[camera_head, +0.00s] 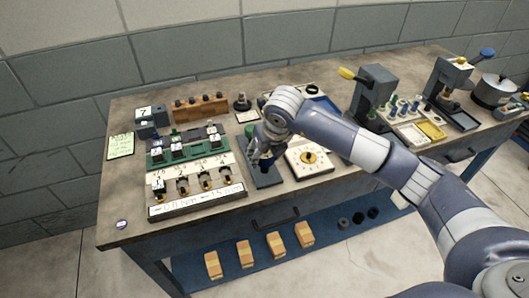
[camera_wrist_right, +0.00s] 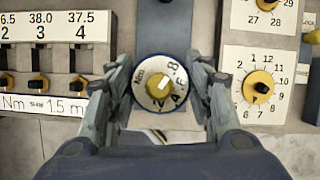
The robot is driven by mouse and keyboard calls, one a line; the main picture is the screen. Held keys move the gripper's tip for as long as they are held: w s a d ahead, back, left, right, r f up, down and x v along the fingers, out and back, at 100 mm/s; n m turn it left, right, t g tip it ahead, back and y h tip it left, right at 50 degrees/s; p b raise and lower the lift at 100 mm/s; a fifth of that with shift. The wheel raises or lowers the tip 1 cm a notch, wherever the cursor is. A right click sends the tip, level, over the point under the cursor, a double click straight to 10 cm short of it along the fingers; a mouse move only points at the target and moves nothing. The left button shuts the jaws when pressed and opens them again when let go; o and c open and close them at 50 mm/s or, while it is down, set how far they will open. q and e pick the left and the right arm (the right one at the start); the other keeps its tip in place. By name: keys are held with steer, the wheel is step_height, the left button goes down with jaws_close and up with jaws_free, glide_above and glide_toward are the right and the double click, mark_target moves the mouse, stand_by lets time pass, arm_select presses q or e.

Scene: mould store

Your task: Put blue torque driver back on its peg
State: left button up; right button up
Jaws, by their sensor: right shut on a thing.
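My right gripper (camera_head: 262,152) is over the table between a labelled rack and a white dial plate. In the right wrist view its fingers (camera_wrist_right: 160,95) are closed around the blue torque driver (camera_wrist_right: 160,82). The driver's end faces the camera, with a blue rim and a white, numbered face with a yellowish centre. Below it is a grey-blue stand (camera_wrist_right: 165,25), which also shows in the head view (camera_head: 265,178). The driver's lower part is hidden, so I cannot tell whether it touches the stand. I cannot make out a peg. My left gripper is out of view.
The labelled rack (camera_head: 195,205) with several numbered positions stands left of the gripper. The white dial plate (camera_head: 322,165) with a yellow knob is to the right. Presses (camera_head: 375,88) and a parts tray stand farther right. Wooden blocks (camera_head: 247,253) lie on the lower shelf.

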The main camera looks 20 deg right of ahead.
steer(key=shift+f, duration=0.2)
steer(key=o, duration=1.3)
steer(key=shift+c, duration=0.2)
steer(key=shift+o, duration=0.3)
steer(key=o, duration=0.3)
steer(key=shift+r+p, duration=1.7)
steer(key=shift+r, duration=2.1)
